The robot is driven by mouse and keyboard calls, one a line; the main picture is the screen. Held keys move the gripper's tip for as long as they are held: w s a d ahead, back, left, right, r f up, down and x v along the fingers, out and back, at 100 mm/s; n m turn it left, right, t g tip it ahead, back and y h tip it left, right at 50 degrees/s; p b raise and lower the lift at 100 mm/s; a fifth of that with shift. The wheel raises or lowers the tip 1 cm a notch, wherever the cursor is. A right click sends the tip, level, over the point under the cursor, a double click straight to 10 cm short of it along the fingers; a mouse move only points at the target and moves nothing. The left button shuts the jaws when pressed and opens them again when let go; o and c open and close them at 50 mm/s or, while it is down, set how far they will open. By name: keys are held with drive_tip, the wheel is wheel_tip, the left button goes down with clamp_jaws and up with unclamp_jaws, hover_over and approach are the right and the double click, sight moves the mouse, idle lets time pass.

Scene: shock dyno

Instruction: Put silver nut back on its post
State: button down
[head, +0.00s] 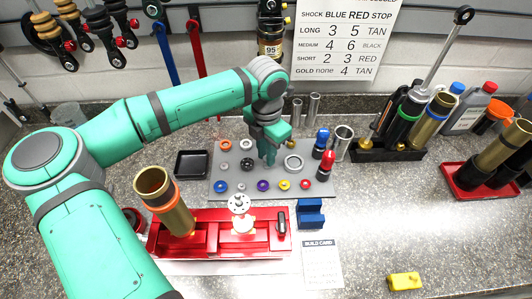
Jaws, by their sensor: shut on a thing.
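My gripper (268,157) points down over the middle of the grey parts board (222,195). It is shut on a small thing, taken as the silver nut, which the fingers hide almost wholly. Whether it touches the board or a post I cannot tell. A small silver piece (240,187) sits at the board's front row. A large silver ring (293,163) lies right of my gripper, and a dark ring (247,164) lies close on its left. A red fixture (265,217) in front holds a gold cylinder (173,215) and a silver disc on a shaft (239,204).
Red and blue bottles (326,165) stand at the board's right edge, beside silver tubes. A black tray (192,164) is at left, a blue block (310,213) at front right. A shock rack (390,150) stands farther right. The right front counter is clear except a yellow block (405,281).

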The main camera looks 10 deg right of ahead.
drive_tip(key=shift+f, duration=0.55)
idle(0.4)
drive_tip(key=shift+w, duration=0.15)
idle(0.3)
drive_tip(key=shift+a+f, duration=0.1)
drive_tip(key=shift+a, duration=0.05)
drive_tip(key=shift+f, duration=0.1)
drive_tip(key=shift+d+f, duration=0.2)
drive_tip(key=shift+d, duration=0.05)
drive_tip(key=shift+s, duration=0.2)
drive_tip(key=c, duration=1.5)
unclamp_jaws()
drive_tip(key=shift+a, duration=0.1)
